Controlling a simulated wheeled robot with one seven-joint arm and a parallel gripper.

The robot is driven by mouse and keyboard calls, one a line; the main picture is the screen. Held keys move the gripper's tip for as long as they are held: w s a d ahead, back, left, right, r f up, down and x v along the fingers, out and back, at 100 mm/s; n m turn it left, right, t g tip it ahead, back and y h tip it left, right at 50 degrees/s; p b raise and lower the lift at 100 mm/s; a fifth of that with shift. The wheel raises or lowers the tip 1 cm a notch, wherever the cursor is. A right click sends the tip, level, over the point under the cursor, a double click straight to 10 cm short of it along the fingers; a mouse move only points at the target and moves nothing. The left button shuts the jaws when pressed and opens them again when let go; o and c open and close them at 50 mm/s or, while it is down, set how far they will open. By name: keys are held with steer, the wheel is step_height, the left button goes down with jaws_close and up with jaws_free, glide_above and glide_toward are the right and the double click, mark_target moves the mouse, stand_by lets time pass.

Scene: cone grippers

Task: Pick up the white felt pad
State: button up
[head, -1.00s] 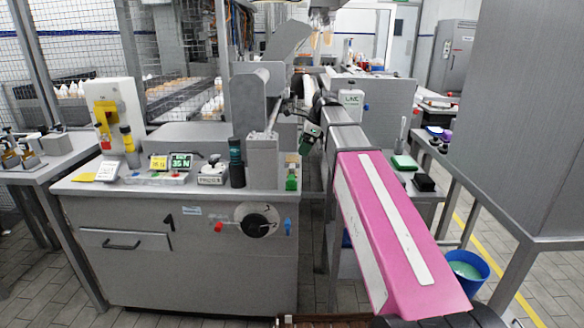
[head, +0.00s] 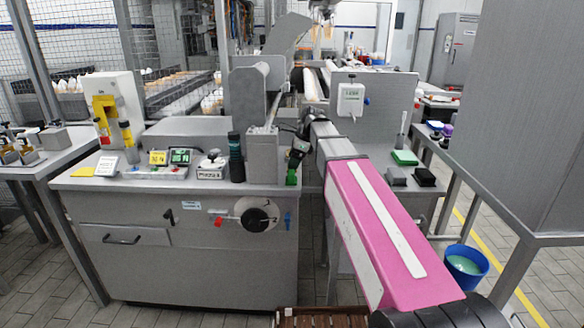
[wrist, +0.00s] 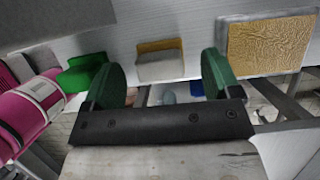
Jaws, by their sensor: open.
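My gripper (wrist: 162,76) is open in the wrist view, with its two green fingers apart and nothing held between them. A pale, whitish pad with a tan upper part (wrist: 160,66) shows ahead, in the gap between the fingers and apart from them. It looks like the white felt pad, but its material is too blurred to be sure. In the head view my gripper (head: 299,149) is small and dark, at the far end of my pink arm, near the right end of the steel counter. I cannot pick out the white pad in the head view.
In the wrist view a green block (wrist: 85,73) lies left of the pad and a tan textured panel (wrist: 268,45) to the right. In the head view, a green block (head: 405,158) and a black block (head: 424,177) sit on the right bench. A blue bucket (head: 466,264) stands below.

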steer(key=shift+x, duration=0.9)
steer(key=c, duration=1.1)
step_height(320, 180, up, 10)
steer(key=shift+r, duration=0.1)
steer(key=shift+o, duration=0.8)
